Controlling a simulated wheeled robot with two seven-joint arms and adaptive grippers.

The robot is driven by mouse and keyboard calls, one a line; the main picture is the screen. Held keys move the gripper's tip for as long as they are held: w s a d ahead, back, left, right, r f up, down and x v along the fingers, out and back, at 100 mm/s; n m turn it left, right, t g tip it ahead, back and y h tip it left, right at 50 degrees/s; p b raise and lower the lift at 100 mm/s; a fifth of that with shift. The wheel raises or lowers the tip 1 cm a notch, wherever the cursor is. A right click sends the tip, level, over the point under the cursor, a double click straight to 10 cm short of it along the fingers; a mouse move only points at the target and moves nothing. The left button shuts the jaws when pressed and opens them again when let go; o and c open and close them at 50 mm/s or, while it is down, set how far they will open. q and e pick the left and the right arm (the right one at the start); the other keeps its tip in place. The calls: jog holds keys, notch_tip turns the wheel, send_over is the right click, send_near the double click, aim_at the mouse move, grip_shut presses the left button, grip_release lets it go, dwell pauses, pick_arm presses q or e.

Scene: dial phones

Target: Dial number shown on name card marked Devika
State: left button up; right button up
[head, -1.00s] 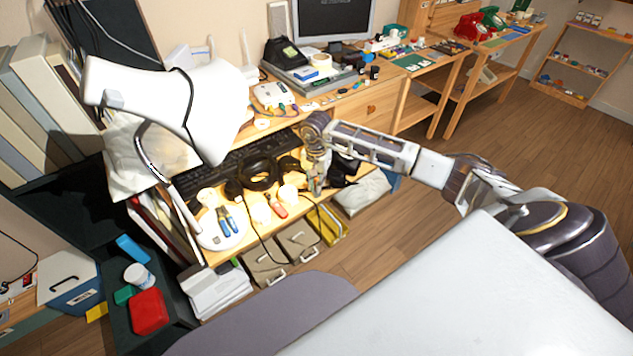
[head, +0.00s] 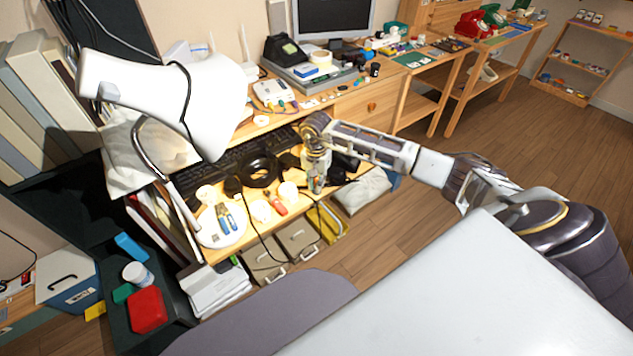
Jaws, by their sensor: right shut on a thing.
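My right gripper (head: 316,184) points down over the front right of the lit desk, beside a black ring-shaped thing. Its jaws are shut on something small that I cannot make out. A black phone (head: 285,48) stands at the back of the desk. A red phone (head: 470,25) and a green phone (head: 492,15) stand on the far wooden table, and a pale phone (head: 488,73) is on its lower shelf. All these phones are well away from my gripper. I cannot read any card marked Devika. My left gripper is not in view.
A white desk lamp (head: 140,95) leans over the desk's left side. A keyboard (head: 235,160), the black ring (head: 259,170), pliers (head: 227,217) and a red-handled tool (head: 277,204) crowd the desk. Drawers (head: 297,236) stand below.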

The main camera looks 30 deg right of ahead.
jog(key=o, duration=0.8)
jog(key=shift+r, duration=0.1)
jog(key=shift+r, duration=5.9)
